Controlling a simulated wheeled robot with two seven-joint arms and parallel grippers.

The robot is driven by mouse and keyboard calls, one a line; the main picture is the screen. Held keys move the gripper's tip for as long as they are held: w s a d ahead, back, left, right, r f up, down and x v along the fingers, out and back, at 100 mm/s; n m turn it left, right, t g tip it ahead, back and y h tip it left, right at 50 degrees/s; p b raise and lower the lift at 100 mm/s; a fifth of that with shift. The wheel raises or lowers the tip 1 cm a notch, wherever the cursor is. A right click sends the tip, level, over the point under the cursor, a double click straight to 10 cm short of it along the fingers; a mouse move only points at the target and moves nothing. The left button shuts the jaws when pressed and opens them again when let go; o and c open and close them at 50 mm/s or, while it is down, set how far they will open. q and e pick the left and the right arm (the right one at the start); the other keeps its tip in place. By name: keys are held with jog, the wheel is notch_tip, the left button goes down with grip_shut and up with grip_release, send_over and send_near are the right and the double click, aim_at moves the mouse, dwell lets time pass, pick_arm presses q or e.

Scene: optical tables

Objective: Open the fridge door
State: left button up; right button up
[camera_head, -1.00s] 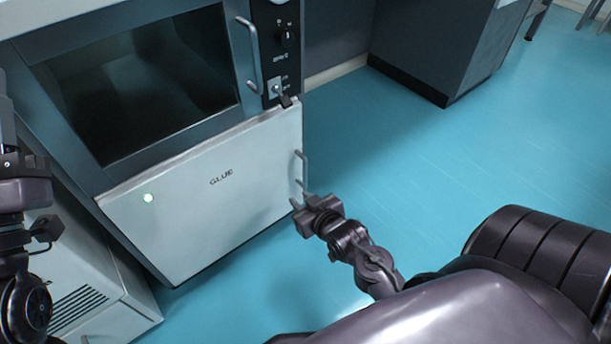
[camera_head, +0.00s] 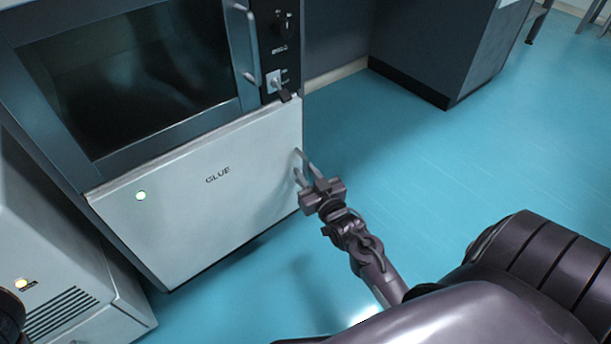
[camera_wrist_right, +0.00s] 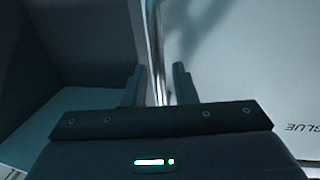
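The fridge door (camera_head: 185,215) is a white panel marked GLUE, with a small green light, under a dark-windowed unit. It looks shut. Its metal handle is at the door's right edge; in the head view my right gripper partly blends with it. My right gripper (camera_head: 303,172) is at that handle, reaching in from the lower right. In the right wrist view the handle (camera_wrist_right: 154,45) is an upright bar running down between the two spread fingers, with gaps visible on both sides. The fridge door (camera_wrist_right: 265,85) fills the right of that view. My left gripper is out of view.
The dark-windowed unit (camera_head: 135,80) above has its own long handle (camera_head: 243,42) and a control panel. A white vented cabinet (camera_head: 50,240) stands close at the left. A dark cabinet (camera_head: 435,45) is at the back. The blue floor (camera_head: 470,140) to the right is clear.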

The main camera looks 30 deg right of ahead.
jog(key=shift+w, duration=0.4)
grip_shut()
